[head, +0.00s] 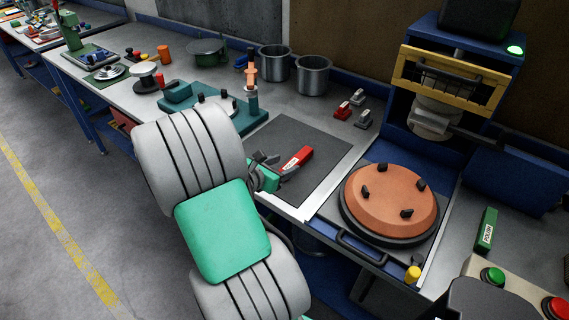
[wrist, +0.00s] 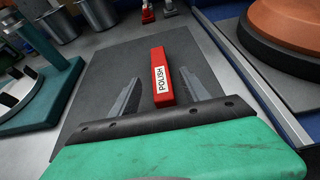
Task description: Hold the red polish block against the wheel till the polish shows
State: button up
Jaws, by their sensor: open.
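The red polish block (head: 298,158) lies flat on a dark grey mat (head: 325,150). In the wrist view the block (wrist: 158,62) shows a white label reading POLISH. My gripper (head: 277,164) is open and low over the mat. In the wrist view its fingers (wrist: 158,78) stand apart, one on each side of the block's near part, with gaps between; I cannot tell their exact height. A pale wheel-like part (head: 435,116) sits under a yellow-framed guard on the blue machine at the right; the guard hides some of it.
A copper-coloured round piece (head: 392,193) with several black knobs rests on a dark disc right of the mat. A green labelled block (head: 487,231) lies farther right. Two metal pots (head: 312,75) and small red and grey clamps (head: 342,110) stand behind. A teal fixture (head: 240,108) is left.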

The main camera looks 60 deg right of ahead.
aim_at(295, 160)
jog(key=p+x, duration=0.1)
jog(key=x, duration=0.6)
jog(key=shift+d+f, duration=0.15)
jog(key=shift+d, duration=0.2)
jog(key=shift+c, duration=0.3)
grip_shut()
